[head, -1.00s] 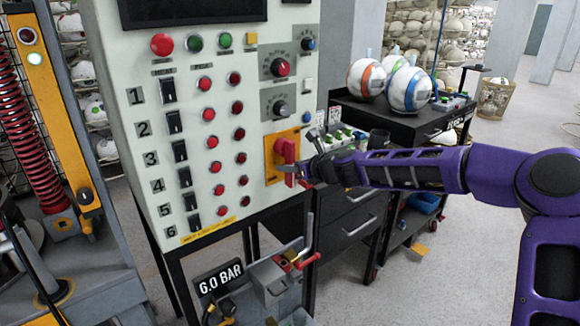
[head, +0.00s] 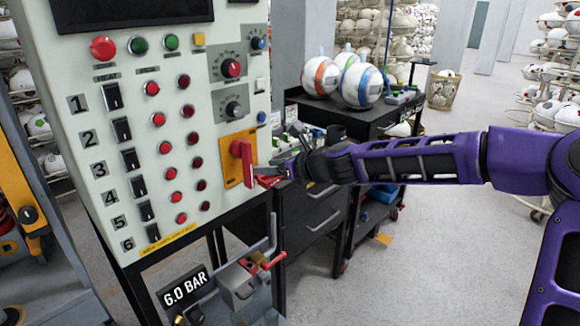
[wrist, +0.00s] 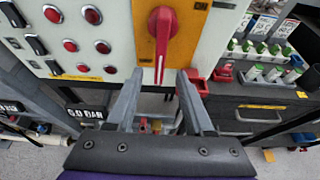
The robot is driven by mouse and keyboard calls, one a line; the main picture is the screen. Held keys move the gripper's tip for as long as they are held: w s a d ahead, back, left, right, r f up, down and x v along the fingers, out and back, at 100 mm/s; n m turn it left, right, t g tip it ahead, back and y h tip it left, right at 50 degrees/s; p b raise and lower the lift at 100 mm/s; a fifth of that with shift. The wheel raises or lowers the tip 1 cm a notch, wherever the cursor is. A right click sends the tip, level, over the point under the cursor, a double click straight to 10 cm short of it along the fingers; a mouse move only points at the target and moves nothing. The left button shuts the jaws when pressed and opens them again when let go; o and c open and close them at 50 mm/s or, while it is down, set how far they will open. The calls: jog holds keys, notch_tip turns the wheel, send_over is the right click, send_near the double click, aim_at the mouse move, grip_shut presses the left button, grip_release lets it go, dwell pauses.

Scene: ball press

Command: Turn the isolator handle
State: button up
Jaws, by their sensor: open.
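The isolator handle (head: 243,160) is a red lever on a yellow plate (head: 230,146), low on the right side of the pale control panel. It points down. In the wrist view, the handle (wrist: 162,35) is at top centre with its narrow lower end between the fingertips in the picture. My gripper (head: 277,174) is just right of the handle and appears apart from it. In the wrist view, my gripper (wrist: 158,76) has its two fingers spread wide, with nothing held between them.
The panel (head: 205,110) carries several red buttons, black switches and knobs. Below it are a valve with a red lever (head: 270,260) and a 6.0 BAR sign (head: 185,287). A black drawer cabinet (head: 315,205) stands behind the gripper. Balls (head: 320,76) rest on a dark cart. Open floor lies right.

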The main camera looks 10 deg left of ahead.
jog(key=v, duration=0.7)
jog(key=shift+s+d+r, duration=0.2)
jog(key=shift+d, duration=0.1)
